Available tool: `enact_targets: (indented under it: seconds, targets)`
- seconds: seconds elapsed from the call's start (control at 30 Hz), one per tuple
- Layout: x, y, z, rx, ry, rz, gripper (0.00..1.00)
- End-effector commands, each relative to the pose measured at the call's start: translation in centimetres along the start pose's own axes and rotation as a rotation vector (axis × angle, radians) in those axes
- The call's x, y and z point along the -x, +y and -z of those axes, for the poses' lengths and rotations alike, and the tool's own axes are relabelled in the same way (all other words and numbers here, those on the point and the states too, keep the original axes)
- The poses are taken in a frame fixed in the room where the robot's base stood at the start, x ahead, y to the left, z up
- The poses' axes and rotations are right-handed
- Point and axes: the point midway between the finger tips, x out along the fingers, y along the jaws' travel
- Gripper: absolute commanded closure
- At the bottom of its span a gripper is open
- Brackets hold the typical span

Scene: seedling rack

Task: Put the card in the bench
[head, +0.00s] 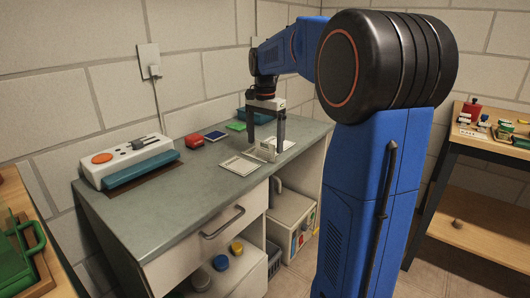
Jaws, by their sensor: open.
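The grey-green topped bench (185,192) stands along the wall, with a white drawer (205,237) that looks shut. My gripper (266,149) points down over the right part of the bench top, its two fingers apart. A small pale upright piece (265,154) shows between and below the fingertips; I cannot tell whether they touch it. A white printed sheet or card (240,166) lies flat just left of the gripper. Another pale flat piece (286,143) lies behind it, partly hidden by the gripper. Which of these is the card is not clear.
A white device with an orange disc (130,163) stands at the left of the bench top. A red object (194,141), a blue pad (215,136) and a green pad (236,126) lie toward the back. The front left top is bare. Lidded jars (222,263) stand below.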

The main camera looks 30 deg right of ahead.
Motion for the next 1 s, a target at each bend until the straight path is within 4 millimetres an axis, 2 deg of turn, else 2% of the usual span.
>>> enact_targets:
  seconds: [0.17,0.43,0.47,0.6,0.63,0.7,1.0]
  targets:
    - [-1.8,0.0,0.0,0.000,-0.001,-0.001,0.12]
    - [-2.0,0.0,0.0,0.000,0.000,0.000,0.12]
    - [-2.0,0.0,0.0,0.000,0.000,0.000,0.17]
    - [-2.0,0.0,0.0,0.000,0.000,0.000,0.51]
    - [-2.0,0.0,0.0,0.000,0.000,0.000,0.56]
    - [-2.0,0.0,0.0,0.000,0.000,0.000,0.59]
    - [-1.4,0.0,0.0,0.000,0.001,0.001,0.59]
